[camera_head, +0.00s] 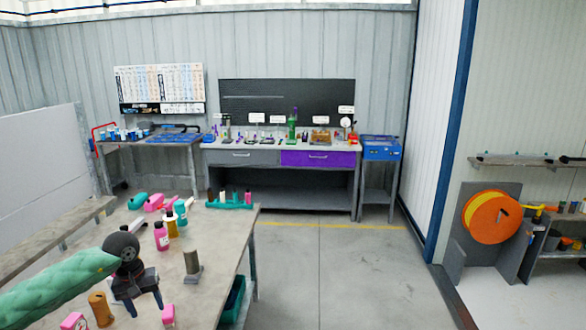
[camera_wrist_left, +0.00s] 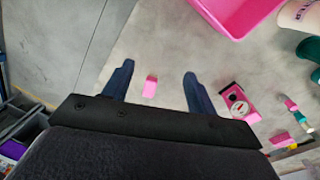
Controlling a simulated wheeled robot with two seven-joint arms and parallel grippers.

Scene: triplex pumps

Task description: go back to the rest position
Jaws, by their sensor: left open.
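My left gripper (camera_head: 146,306) comes in from the left on a green-sleeved arm. It is over the near part of the grey table (camera_head: 215,240) with its fingers pointing down. In the left wrist view its two fingers (camera_wrist_left: 158,70) are spread apart with no object held. A small pink block (camera_wrist_left: 150,87) appears between them, lying on the surface beyond. A pink block (camera_head: 168,314) also shows just right of the fingers in the head view. My right gripper is not in view.
Bottles, including a magenta one (camera_head: 161,237), and a grey post on a base (camera_head: 192,267) stand on the table. A brown cylinder (camera_head: 101,309) is left of the gripper. A pink bin (camera_wrist_left: 240,12) shows in the wrist view. Open floor (camera_head: 320,270) lies right of the table.

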